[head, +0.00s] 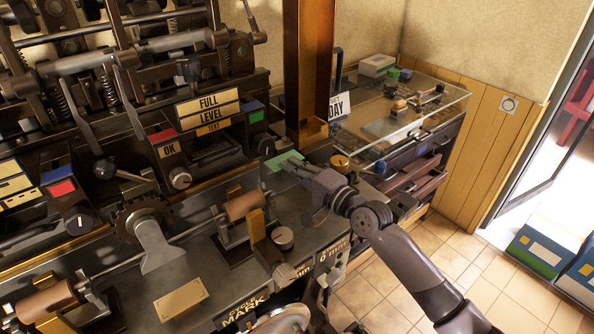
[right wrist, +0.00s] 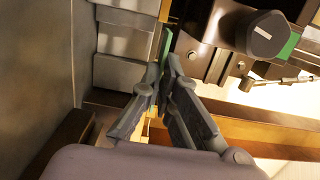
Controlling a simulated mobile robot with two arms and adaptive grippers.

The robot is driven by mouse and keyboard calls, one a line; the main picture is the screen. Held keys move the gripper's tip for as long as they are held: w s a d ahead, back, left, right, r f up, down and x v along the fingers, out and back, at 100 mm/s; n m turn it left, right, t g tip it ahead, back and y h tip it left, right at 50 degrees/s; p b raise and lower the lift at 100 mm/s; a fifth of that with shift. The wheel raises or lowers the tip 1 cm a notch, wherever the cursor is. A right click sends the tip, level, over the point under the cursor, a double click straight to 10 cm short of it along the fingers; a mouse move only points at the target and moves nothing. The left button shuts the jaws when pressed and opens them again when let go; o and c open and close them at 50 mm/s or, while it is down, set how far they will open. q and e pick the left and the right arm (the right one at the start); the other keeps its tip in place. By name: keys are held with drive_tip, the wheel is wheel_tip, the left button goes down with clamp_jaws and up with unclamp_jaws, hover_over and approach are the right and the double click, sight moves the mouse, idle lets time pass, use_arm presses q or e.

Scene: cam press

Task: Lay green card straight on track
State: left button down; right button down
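The green card (head: 284,160) is at the fingertips of my right gripper (head: 293,166), over the right end of the machine's dark bench. In the right wrist view the card (right wrist: 165,46) shows as a thin green strip, seen nearly edge-on. The fingers of the right gripper (right wrist: 166,72) are close together at its lower end and look shut on it. I cannot tell whether the card touches the surface under it. I cannot pick out the track with certainty. My left gripper is not in view.
A brown upright post (head: 308,75) stands just behind the right gripper. A glass-topped display case (head: 385,115) is at the back right.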

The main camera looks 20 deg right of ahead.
drive_tip(key=shift+x, duration=0.8)
drive_tip(key=shift+w+a+f+b, duration=0.2)
drive_tip(key=shift+w+b, duration=0.3)
drive_tip(key=shift+w, duration=0.2)
drive_tip(key=shift+d+f+b+x, duration=0.15)
drive_tip(key=shift+b+x, duration=0.4)
drive_tip(key=shift+x, duration=0.6)
drive_tip(key=shift+d+f+b+x, duration=0.1)
drive_tip(key=shift+b+x, duration=0.45)
drive_tip(key=shift+x, duration=0.55)
drive_tip(key=shift+w, duration=0.15)
drive_tip(key=c, duration=1.7)
unclamp_jaws()
drive_tip(key=shift+o, duration=0.3)
drive_tip(key=o, duration=0.4)
drive_tip(key=shift+f, duration=0.25)
